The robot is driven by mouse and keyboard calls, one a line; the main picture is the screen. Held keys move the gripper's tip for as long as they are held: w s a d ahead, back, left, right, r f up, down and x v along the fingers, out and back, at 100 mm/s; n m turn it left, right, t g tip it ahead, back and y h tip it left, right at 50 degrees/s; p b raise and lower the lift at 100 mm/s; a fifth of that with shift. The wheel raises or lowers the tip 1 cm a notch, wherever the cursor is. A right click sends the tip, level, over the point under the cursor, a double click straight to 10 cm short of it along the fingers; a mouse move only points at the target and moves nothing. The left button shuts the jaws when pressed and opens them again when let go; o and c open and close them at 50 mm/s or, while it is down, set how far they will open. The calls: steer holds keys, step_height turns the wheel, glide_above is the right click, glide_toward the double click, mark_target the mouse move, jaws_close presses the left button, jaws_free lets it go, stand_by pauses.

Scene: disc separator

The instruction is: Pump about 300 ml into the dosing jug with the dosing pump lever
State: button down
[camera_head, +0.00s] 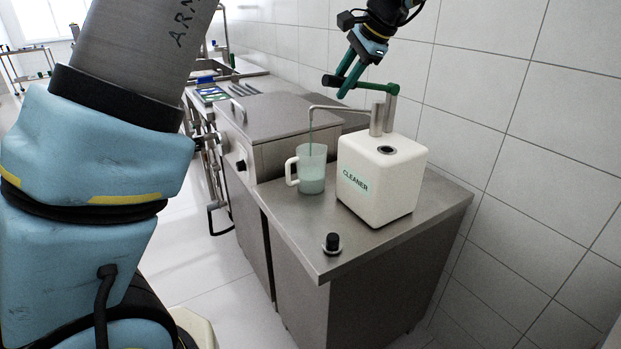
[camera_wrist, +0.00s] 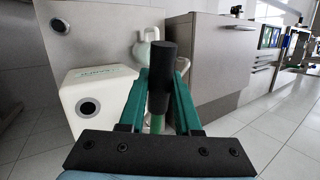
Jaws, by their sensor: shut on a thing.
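My gripper (camera_head: 346,78) is shut on the dosing pump lever (camera_head: 372,86), a green arm with a dark end grip. In the wrist view the dark grip (camera_wrist: 162,65) stands between the two green fingers (camera_wrist: 158,100). The lever joins a steel pump post (camera_head: 377,120) on the white box marked CLEANER (camera_head: 365,190). The thin steel spout (camera_head: 335,108) ends above the dosing jug (camera_head: 312,175). The jug is translucent with a white handle, upright, and holds pale green liquid in its lower part. A thin greenish line shows between spout and jug. Volume marks are not readable.
The box and jug stand on a steel counter (camera_head: 300,222). A black knob (camera_head: 332,243) sits near its front corner. A lidded steel unit (camera_head: 275,125) stands behind. A tiled wall (camera_head: 510,130) is close on the right.

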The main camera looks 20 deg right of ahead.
steer(key=f+h+b, duration=0.1)
steer(key=f+b, duration=0.1)
steer(key=b, duration=0.1)
steer(key=f+h+b, duration=0.1)
steer(key=f+b, duration=0.1)
steer(key=b, duration=0.1)
steer(key=shift+a+n+t+b, duration=0.2)
steer(key=shift+n+t+b, duration=0.1)
steer(key=shift+s, duration=0.1)
